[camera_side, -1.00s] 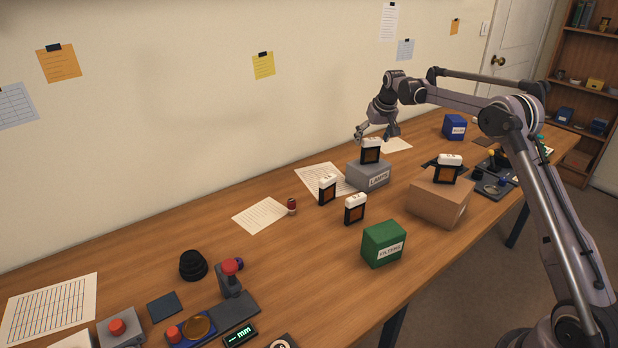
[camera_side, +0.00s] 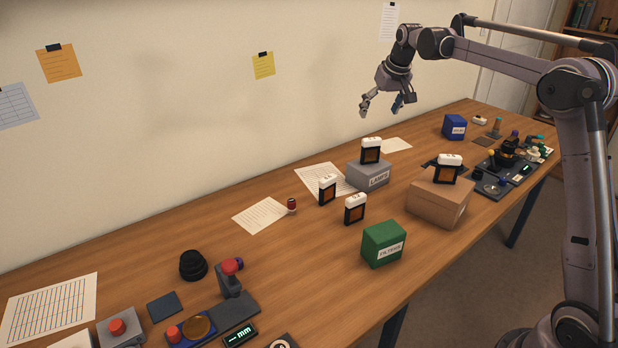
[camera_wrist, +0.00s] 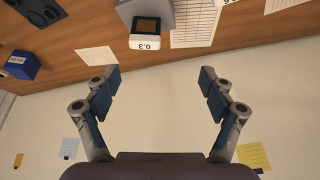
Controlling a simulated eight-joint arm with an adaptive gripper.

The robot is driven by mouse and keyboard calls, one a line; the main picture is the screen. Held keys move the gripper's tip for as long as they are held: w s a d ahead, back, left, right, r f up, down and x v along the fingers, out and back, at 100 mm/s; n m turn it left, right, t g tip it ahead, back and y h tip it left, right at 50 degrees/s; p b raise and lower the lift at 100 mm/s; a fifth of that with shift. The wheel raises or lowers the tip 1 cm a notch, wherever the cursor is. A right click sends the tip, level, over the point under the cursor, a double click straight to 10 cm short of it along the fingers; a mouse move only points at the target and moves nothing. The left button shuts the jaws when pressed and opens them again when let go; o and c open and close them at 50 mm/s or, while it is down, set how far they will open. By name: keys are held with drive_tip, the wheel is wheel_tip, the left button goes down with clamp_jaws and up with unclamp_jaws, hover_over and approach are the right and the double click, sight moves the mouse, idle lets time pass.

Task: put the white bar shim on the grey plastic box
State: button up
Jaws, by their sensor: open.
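A shim with a white bar on top and a dark frame around a brown pane (camera_side: 370,152) stands upright on top of the grey plastic box (camera_side: 358,178). In the wrist view the same shim (camera_wrist: 145,43) shows a "0.3" mark, with the grey box (camera_wrist: 127,11) beneath it. Two similar white-topped shims stand on the table, one on the left (camera_side: 327,191) and one nearer the front (camera_side: 355,210). Another shim (camera_side: 447,170) stands on the cardboard box. My gripper (camera_side: 382,106) is open and empty, raised above the grey box and apart from the shim; its spread fingers show in the wrist view (camera_wrist: 161,76).
The cardboard box (camera_side: 437,203), green box (camera_side: 382,246) and blue box (camera_side: 455,127) stand on the table (camera_side: 300,260). Tools crowd the table's far right and near left ends. The wall runs behind.

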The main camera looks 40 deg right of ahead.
drive_tip(key=s+a+f+n+t+y, duration=0.1)
drive_tip(key=s+a+f+n+t, duration=0.15)
drive_tip(key=s+a, duration=1.8)
drive_tip(key=s+a+f+n, duration=0.1)
drive_tip(key=s+a+f, duration=0.1)
drive_tip(key=s+f, duration=0.4)
drive_tip(key=s, duration=0.3)
drive_tip(key=shift+s+y, duration=0.2)
drive_tip(key=shift+y, duration=0.1)
